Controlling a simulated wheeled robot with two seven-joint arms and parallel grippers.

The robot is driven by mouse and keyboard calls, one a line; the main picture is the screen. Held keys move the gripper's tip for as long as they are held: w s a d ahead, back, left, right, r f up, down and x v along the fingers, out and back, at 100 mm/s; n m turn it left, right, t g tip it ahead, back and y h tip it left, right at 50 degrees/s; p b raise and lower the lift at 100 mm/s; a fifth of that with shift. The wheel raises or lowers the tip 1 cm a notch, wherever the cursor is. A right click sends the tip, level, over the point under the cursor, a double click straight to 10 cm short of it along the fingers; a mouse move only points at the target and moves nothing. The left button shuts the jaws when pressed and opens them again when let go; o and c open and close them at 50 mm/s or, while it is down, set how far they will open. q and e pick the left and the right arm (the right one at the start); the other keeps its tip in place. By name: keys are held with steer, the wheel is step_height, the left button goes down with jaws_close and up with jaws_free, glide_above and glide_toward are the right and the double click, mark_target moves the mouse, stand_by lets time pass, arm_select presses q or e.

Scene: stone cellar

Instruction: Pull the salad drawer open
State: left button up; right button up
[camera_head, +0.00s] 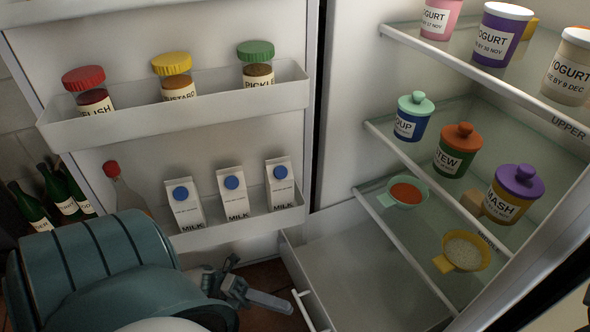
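The salad drawer (365,262) is the pale, wide bin at the bottom of the fridge, under the lowest glass shelf. I see down into it and its visible floor looks bare. Its front edge faces left, with a white bar handle (306,311) near the bottom of the view. I cannot tell how far out the drawer stands. My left gripper (262,290) is low in the view, just left of the handle, with a light finger pointing toward it. A gap seems to show between finger and handle. Its finger spread is unclear. My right gripper is not in view.
The open fridge door at left holds relish, mustard and pickle jars (256,66) above milk cartons (233,194). Shelves at right hold yogurts (501,36), lidded pots (457,150) and two bowls (464,252). Green bottles (67,192) stand behind the door at far left.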

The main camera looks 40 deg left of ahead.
arm_select(q)
steer(key=shift+v, duration=2.6)
